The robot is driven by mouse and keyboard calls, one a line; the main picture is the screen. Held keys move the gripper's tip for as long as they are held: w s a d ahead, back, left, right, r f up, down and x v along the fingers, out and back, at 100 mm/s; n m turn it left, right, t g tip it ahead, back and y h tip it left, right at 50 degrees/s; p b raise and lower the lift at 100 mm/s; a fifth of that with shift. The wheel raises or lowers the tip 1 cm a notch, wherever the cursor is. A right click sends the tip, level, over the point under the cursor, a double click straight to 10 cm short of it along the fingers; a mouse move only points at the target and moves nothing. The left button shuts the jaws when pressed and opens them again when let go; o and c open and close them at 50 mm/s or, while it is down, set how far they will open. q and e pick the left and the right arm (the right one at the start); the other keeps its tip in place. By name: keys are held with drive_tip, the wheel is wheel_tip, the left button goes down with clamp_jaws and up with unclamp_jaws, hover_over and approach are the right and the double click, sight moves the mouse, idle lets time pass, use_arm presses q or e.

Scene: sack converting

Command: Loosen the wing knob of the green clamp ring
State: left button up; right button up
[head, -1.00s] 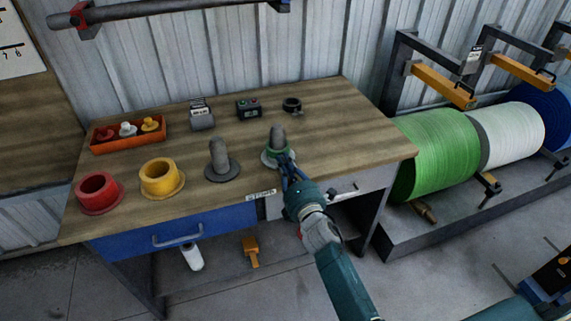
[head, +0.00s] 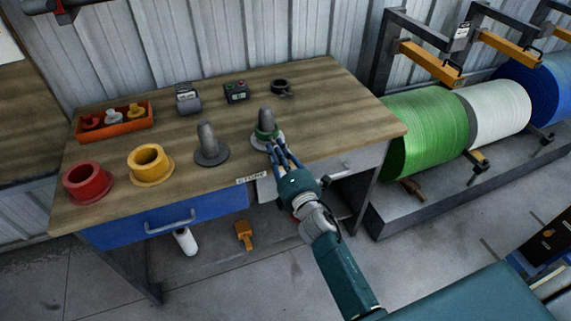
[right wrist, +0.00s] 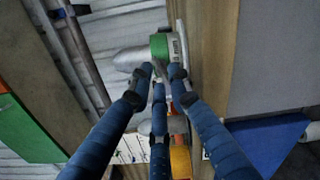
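The green clamp ring (head: 267,131) sits around a grey upright peg (head: 265,115) with a round base on the bench. In the right wrist view, the clamp ring (right wrist: 160,46) shows just beyond my fingertips. My right gripper (head: 273,147) is at the near side of the ring. Its blue fingers (right wrist: 161,74) converge around a small grey part at the ring, which looks like the wing knob. The fingertips hide most of it, and I cannot tell whether they grip it. My left gripper is not in view.
A second grey peg (head: 209,146), a yellow collar (head: 151,177) and a red collar (head: 88,194) stand to the left. An orange tray (head: 84,135), a dark control box (head: 236,98) and a dark ring (head: 280,94) lie behind. The bench's right end (head: 365,130) is clear.

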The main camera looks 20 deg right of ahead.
drive_tip(key=s, duration=0.9)
drive_tip(key=shift+s+d, duration=0.15)
drive_tip(key=shift+s, duration=0.1)
drive_tip(key=s+f+m+g, duration=0.3)
drive_tip(key=s+f+m, duration=0.15)
drive_tip(key=f, duration=0.75)
drive_tip(key=s+a+f+m+g, duration=0.1)
drive_tip(key=s+f+m+g, duration=0.35)
drive_tip(key=f, duration=0.75)
drive_tip(key=s+f+m+g, duration=0.1)
drive_tip(key=s+f+m, duration=0.1)
drive_tip(key=s+f, duration=0.75)
drive_tip(key=s+d+f+m+g, duration=0.1)
drive_tip(key=s+f+m+g, duration=0.1)
drive_tip(key=s+f, duration=0.4)
drive_tip(key=s+d+f+m+g, duration=0.2)
drive_tip(key=s+f, duration=0.5)
drive_tip(key=s, duration=0.7)
drive_tip(key=s+d+f+m+g, duration=0.1)
drive_tip(key=s+f+m+g, duration=0.3)
drive_tip(key=s, duration=0.6)
wheel_tip(320, 180, down, 3)
drive_tip(key=shift+s+d+r+m+h, duration=0.2)
drive_tip(key=shift+d+m+h, duration=0.1)
drive_tip(key=shift+m, duration=0.2)
drive_tip(key=shift+w+g, duration=0.1)
drive_tip(key=shift+g, duration=0.15)
